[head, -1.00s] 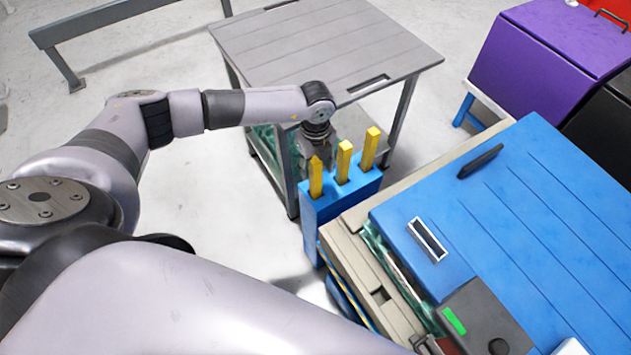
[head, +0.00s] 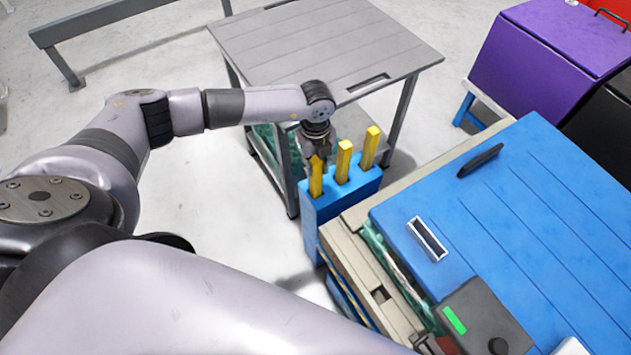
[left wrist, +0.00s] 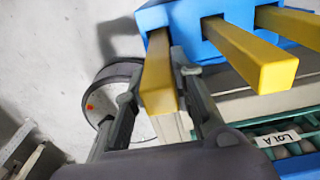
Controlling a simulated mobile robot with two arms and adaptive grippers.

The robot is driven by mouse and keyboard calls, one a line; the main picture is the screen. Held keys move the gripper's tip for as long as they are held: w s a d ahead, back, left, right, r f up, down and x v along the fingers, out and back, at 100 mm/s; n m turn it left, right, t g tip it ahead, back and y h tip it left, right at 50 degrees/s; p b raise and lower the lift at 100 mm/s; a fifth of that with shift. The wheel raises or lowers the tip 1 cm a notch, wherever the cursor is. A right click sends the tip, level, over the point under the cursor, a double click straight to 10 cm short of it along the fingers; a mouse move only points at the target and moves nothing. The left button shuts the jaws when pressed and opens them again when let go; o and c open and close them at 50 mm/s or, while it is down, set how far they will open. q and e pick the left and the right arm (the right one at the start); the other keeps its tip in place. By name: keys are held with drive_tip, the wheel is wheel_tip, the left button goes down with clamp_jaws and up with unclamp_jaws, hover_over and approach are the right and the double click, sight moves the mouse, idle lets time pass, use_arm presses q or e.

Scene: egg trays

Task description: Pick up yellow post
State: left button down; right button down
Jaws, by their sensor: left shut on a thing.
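Three yellow posts stand upright in a blue holder (head: 340,202) in the head view. My left gripper (head: 318,158) is at the leftmost yellow post (head: 316,180), the one nearest my arm. The middle post (head: 343,162) and the right post (head: 370,148) stand free beside it. In the left wrist view, my left gripper (left wrist: 160,98) is shut on the leftmost post (left wrist: 158,72), with a finger on each side. The post's lower end is still in the blue holder (left wrist: 182,18). The middle post (left wrist: 252,55) is close beside it. My right gripper is not in view.
A grey table (head: 300,50) stands behind the holder. A blue-topped cart (head: 520,190) with a dark box (head: 487,318) is at the right. A purple bin (head: 545,65) stands at the back right. Pale floor is open at the left.

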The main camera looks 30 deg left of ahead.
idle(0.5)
use_arm(q)
wheel_tip(320, 180, up, 20)
drive_tip(key=b, duration=0.1)
idle(0.5)
idle(0.7)
